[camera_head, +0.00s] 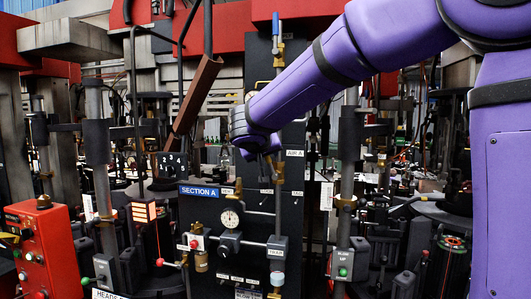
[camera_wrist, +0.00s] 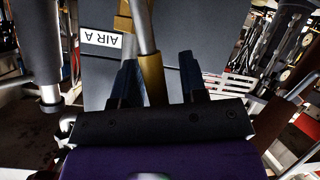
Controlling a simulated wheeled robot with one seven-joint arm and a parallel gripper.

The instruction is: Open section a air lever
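The AIR A label (camera_head: 295,153) is on the dark panel right of my gripper (camera_head: 265,152). The label also shows upside down in the wrist view (camera_wrist: 102,41). Beside it, a metal rod (camera_wrist: 142,25) with a brass-coloured lower part (camera_wrist: 152,76) runs down between the two dark fingers of my gripper (camera_wrist: 158,62). The fingers are apart, with gaps on both sides of the brass part; I see no clear contact. Its lower end is hidden behind my gripper. In the head view, my wrist hides most of this air lever, with brass fittings (camera_head: 278,172) showing just below.
The blue SECTION A sign (camera_head: 199,191), a gauge (camera_head: 231,217) and valves sit below left on the panel. An upright post (camera_head: 346,190) stands right of it. A red control box (camera_head: 42,250) stands far left. Pipes and machinery crowd both sides.

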